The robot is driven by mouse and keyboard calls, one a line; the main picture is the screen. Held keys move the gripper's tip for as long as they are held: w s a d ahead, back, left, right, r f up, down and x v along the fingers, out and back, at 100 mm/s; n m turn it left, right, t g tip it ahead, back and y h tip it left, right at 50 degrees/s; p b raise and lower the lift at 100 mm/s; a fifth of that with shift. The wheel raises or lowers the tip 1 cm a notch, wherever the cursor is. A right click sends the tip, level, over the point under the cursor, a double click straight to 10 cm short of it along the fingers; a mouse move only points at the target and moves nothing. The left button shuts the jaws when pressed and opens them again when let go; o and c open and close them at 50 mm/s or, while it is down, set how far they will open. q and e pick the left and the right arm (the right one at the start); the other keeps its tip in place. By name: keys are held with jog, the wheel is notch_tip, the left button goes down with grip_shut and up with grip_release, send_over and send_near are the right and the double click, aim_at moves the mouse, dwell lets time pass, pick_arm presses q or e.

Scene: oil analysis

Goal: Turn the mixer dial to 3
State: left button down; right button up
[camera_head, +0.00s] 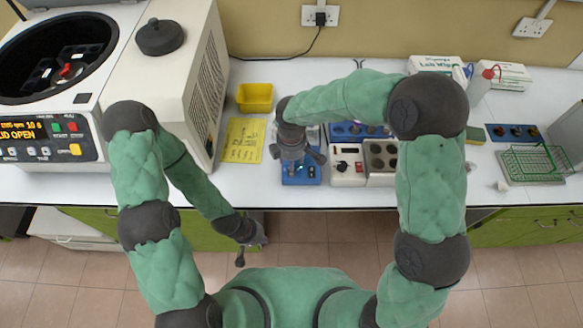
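A small blue device (301,179), which looks like the mixer, stands near the front edge of the bench. Its front shows a small green light and a dark knob-like spot (311,171); the dial's setting is too small to read. My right gripper (294,157) is directly over it, fingers spread and pointing down, hiding its upper part. I cannot tell whether the fingers touch it. My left gripper (251,249) hangs in front of the bench edge, over the floor, fingers apart and empty.
A white block heater (347,168) stands close right of the blue device, with a blue rack (352,131) behind. A yellow tray (254,97) and yellow sheet (243,140) lie left. A large centrifuge (160,80) fills the left. A wire rack (533,164) is far right.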

jog(key=shift+f, duration=1.65)
grip_shut()
